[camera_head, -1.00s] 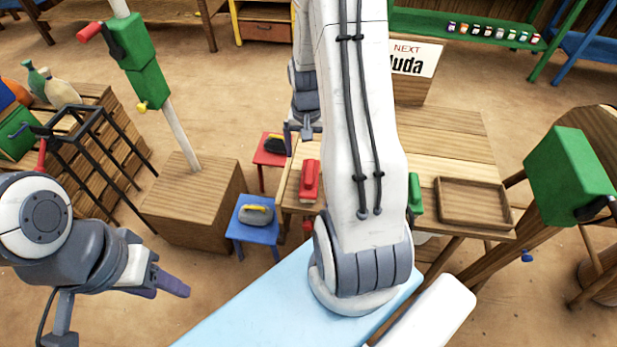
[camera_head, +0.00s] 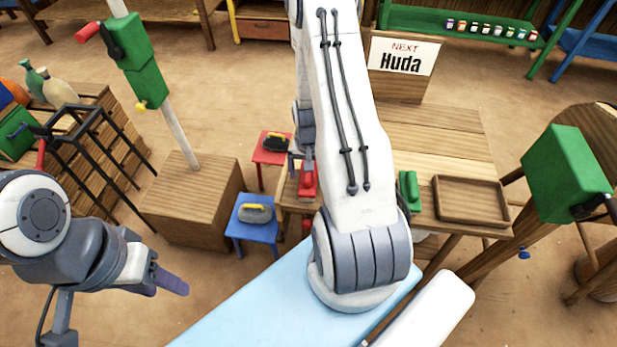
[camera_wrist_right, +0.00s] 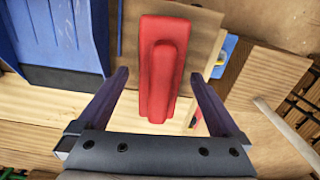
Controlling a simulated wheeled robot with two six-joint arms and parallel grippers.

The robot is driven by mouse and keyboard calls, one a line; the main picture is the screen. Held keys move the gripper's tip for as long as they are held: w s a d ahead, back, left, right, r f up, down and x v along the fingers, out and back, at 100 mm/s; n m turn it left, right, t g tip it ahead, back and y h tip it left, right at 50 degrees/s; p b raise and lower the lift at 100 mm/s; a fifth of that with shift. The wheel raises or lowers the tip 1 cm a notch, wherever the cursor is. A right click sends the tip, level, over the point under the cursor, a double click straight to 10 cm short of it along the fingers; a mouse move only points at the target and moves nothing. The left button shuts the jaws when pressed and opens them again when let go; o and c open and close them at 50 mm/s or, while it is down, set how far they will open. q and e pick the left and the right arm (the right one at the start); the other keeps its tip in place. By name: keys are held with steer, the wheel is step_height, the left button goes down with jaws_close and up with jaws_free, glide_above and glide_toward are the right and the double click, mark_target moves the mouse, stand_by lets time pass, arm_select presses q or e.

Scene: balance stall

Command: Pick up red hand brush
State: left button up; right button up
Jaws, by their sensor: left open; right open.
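The red hand brush (camera_head: 308,182) lies on the left end of the wooden table (camera_head: 430,140), just left of my right arm. In the right wrist view the red brush (camera_wrist_right: 163,62) points lengthwise away from the gripper. My right gripper (camera_wrist_right: 160,76) is open, with one finger on each side of the brush in the picture; I cannot tell how far above it they are. In the head view my right gripper (camera_head: 300,160) shows only partly, at the brush's far end. My left gripper (camera_head: 170,284) is open and empty, low at the left, far from the brush.
A green brush (camera_head: 409,190) and a wooden tray (camera_head: 470,222) are on the table right of my arm. A red stool (camera_head: 264,155) and a blue stool (camera_head: 240,228) stand left of it, each bearing a brush. A blue dustpan-like object (camera_wrist_right: 60,35) is beside the brush.

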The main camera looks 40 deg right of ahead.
jaws_close()
steer(key=shift+r, duration=0.5)
steer(key=r, duration=0.3)
steer(key=shift+s+d+r, duration=0.25)
steer(key=shift+s+r, duration=0.1)
steer(key=s+d+r+b, duration=0.1)
steer(key=s+d+r, duration=0.3)
steer(key=s, duration=0.5)
step_height(320, 180, up, 2)
steer(key=shift+s+d+r, duration=0.2)
steer(key=shift+s+d, duration=0.2)
